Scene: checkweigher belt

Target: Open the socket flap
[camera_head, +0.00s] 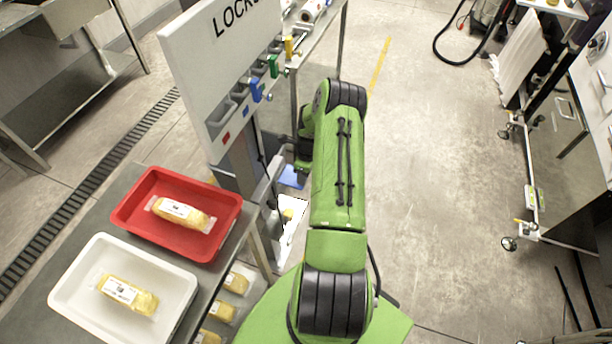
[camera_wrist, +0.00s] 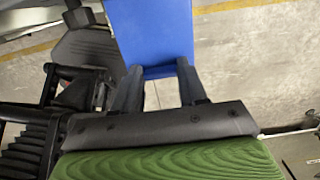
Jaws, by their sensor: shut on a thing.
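The socket flap appears as a flat blue panel (camera_wrist: 152,30) in the wrist view, straight ahead of my gripper (camera_wrist: 159,70). My two dark fingers stand one on each side of the panel's near edge, shut on it. In the head view a blue piece (camera_head: 292,178), apparently the same flap, shows low beside the grey post, left of my green arm. My fingers are mostly hidden there by the arm. The socket behind the flap cannot be made out.
A white lockout board (camera_head: 215,70) with coloured padlocks stands left of my arm. A red tray (camera_head: 135,214) and a white tray (camera_head: 62,291), each with a wrapped pack, lie on the table at left.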

